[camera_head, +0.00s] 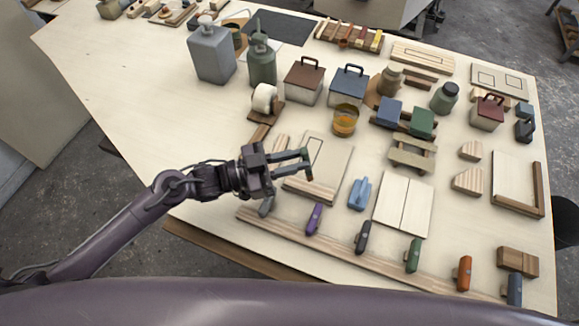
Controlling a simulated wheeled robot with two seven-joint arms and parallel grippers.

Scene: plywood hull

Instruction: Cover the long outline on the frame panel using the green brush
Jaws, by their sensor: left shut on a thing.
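The item's colour is hard to tell, and I cannot tell whether the tip touches the panel. My right gripper is not in view.
Purple (315,218), black (363,237) and orange (464,272) handled tools lie along the front strip. A blue tool (359,193) stands right of the panel. An amber jar (345,120) and lidded boxes stand behind it.

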